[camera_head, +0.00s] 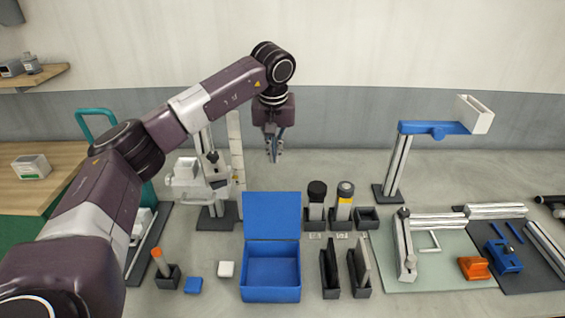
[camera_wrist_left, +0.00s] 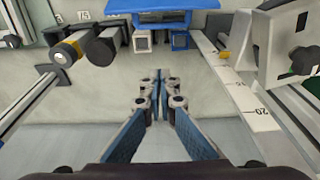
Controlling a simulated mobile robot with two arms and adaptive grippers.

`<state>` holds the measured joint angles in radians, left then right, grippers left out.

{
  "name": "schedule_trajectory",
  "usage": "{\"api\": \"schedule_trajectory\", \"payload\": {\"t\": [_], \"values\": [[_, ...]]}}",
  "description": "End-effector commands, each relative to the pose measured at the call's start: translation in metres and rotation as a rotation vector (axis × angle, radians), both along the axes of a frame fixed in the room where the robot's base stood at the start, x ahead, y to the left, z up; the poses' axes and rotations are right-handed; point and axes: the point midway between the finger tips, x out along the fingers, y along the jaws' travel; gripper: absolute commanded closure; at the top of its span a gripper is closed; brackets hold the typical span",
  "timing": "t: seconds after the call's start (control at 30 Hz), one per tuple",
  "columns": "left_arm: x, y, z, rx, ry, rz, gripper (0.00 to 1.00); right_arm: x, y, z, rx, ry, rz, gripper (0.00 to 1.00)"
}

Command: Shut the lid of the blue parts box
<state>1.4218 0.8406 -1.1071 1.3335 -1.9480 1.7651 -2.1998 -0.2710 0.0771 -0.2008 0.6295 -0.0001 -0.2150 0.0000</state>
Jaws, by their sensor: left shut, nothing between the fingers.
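The blue parts box (camera_head: 271,292) stands open on the table in the head view, and its inside looks empty. Its lid (camera_head: 272,215) is raised at the back edge and leans back. My left gripper (camera_head: 273,157) points down behind and above the lid, apart from it, with its fingers together and nothing between them. In the left wrist view the shut fingertips (camera_wrist_left: 160,92) are in the middle. A blue panel (camera_wrist_left: 165,5), which looks like the lid, is cut off at the top edge there. My right gripper is in neither view.
A white cube (camera_head: 226,269) and a blue block (camera_head: 193,285) lie left of the box. An upright white ruler (camera_head: 236,150) stands left of my gripper.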

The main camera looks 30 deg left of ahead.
Motion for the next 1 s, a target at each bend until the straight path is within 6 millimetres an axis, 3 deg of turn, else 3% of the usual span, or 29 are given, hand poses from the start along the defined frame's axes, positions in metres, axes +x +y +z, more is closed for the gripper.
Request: {"api": "schedule_trajectory", "payload": {"t": [0.23,0.33,0.43,0.6,0.7,1.0], "values": [[0.007,0.004,-0.046,-0.003,0.006,0.0,1.0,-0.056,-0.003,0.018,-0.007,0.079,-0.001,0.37],[0.011,0.006,-0.067,-0.003,0.005,0.001,1.0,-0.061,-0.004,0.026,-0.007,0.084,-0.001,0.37],[0.015,0.009,-0.089,-0.004,0.005,0.0,1.0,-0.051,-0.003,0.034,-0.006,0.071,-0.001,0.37],[-0.003,-0.003,-0.082,-0.004,0.0,-0.004,1.0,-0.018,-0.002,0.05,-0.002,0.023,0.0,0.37],[-0.011,-0.008,-0.081,-0.004,0.0,-0.003,1.0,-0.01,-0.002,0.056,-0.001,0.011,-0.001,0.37],[-0.018,-0.013,-0.083,-0.005,-0.001,-0.001,1.0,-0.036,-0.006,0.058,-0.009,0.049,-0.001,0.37]]}}
